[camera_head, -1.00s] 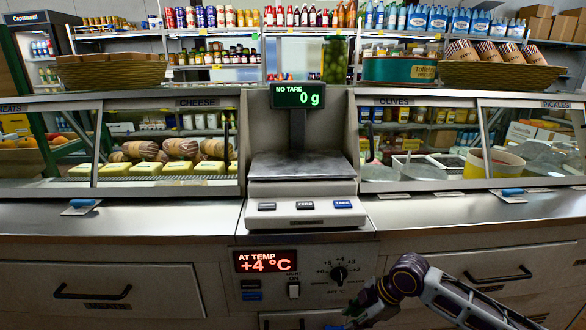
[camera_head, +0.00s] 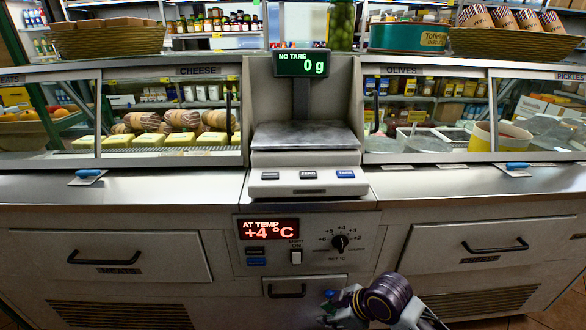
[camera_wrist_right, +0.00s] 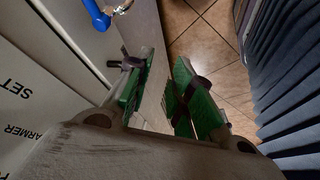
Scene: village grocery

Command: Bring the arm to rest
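My right arm comes in at the bottom of the head view, in front of the lower counter panels. Its gripper (camera_head: 330,309) is small and partly cut by the dark purple wrist joint (camera_head: 386,298). In the right wrist view the two green-padded fingers (camera_wrist_right: 160,78) stand apart with nothing between them. They hang over a tiled floor, beside the pale counter front. My left gripper is not in view.
The counter front has a small drawer handle (camera_head: 287,292) near the right gripper and a dial (camera_head: 340,242) above it. A blue handle (camera_wrist_right: 97,14) shows close to the fingers in the wrist view. A scale (camera_head: 306,160) stands on the counter. A dark ribbed surface (camera_wrist_right: 290,75) lies at right.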

